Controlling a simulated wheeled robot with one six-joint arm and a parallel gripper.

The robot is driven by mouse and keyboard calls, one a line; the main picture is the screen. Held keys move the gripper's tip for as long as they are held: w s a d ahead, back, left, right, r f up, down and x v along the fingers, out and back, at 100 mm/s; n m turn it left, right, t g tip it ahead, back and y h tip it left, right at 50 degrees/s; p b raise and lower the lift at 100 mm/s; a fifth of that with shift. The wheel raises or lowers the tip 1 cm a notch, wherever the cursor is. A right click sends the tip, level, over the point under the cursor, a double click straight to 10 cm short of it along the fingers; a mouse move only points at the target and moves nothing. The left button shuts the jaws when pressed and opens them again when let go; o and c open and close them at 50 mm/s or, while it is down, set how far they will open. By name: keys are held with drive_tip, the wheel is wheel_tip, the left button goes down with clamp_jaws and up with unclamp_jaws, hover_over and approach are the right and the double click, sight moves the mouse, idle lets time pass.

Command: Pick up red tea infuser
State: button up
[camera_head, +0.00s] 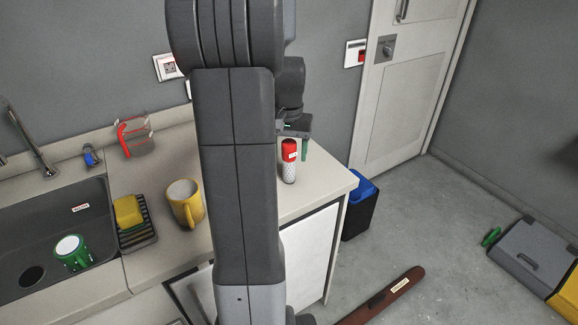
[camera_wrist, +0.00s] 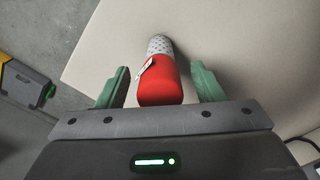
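The red tea infuser (camera_head: 289,160) stands upright on the counter near its right end. It has a red top with a white label and a perforated pale lower part. In the wrist view the infuser (camera_wrist: 161,84) lies between the two green fingers of my gripper (camera_wrist: 160,88), with a gap on each side. My gripper is open. In the head view my gripper (camera_head: 300,140) is just behind and beside the infuser's top, partly hidden by my arm.
The counter (camera_head: 170,245) also holds a yellow mug (camera_head: 185,203), a rack with a yellow sponge (camera_head: 128,211) and a red-handled clear container (camera_head: 134,137). A sink (camera_head: 50,240) with a green mug (camera_head: 71,252) is at left. A dark bin (camera_head: 360,207) stands beyond the counter's right edge.

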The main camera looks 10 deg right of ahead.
clamp_jaws()
